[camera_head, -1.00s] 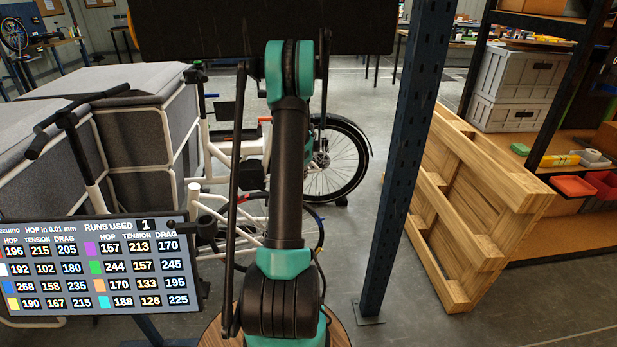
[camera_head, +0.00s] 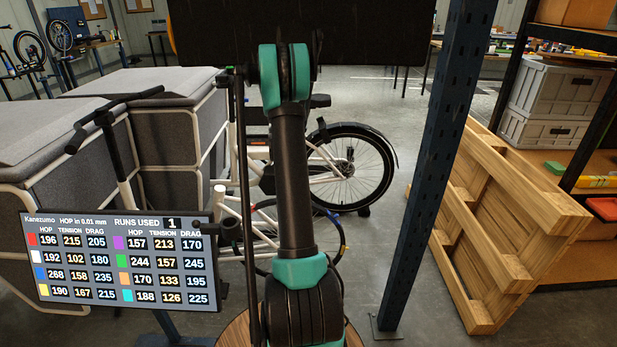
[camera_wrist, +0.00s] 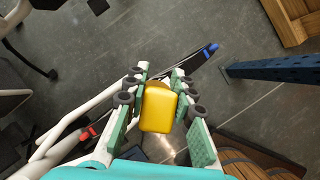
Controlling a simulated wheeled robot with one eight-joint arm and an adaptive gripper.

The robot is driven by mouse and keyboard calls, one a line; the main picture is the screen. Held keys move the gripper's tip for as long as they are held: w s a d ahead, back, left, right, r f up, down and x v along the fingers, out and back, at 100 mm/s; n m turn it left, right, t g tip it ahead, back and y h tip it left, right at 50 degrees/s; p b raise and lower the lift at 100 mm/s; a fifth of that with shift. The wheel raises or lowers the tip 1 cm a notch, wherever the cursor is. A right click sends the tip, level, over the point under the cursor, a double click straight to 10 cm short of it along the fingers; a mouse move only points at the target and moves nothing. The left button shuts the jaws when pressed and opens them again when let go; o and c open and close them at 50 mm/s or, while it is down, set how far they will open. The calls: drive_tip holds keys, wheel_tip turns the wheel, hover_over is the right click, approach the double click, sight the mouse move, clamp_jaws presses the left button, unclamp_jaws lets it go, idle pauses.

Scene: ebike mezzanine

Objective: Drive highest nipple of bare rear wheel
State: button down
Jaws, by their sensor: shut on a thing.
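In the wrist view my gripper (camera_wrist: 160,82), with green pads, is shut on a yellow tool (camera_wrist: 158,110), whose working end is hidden. Beyond it a dark rim with a blue mark (camera_wrist: 212,49) shows. In the head view a bare wheel (camera_head: 338,252) stands low behind my arm, with a blue mark near its right edge; most of it is hidden, and single nipples cannot be made out. My gripper is outside the head view. The display (camera_head: 120,262) gives hop, tension and drag by colour; blue has the highest hop, 268. Runs used reads 1.
A blue post (camera_head: 436,150) stands right of my arm, with a wooden pallet (camera_head: 505,225) leaning beyond it. A white cargo bike with a tyred wheel (camera_head: 350,168) stands behind. Grey padded boxes (camera_head: 165,140) fill the left. Open floor lies between wheel and post.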

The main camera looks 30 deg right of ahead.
drive_tip(key=shift+w+a+r+h, duration=0.15)
drive_tip(key=shift+w+a, duration=0.2)
drive_tip(key=shift+a, duration=0.2)
drive_tip(key=shift+w+a+r+h, duration=0.15)
drive_tip(key=shift+w+a, duration=0.15)
drive_tip(key=shift+a, duration=0.25)
drive_tip(key=shift+r, duration=0.15)
drive_tip(key=shift+r, duration=1.05)
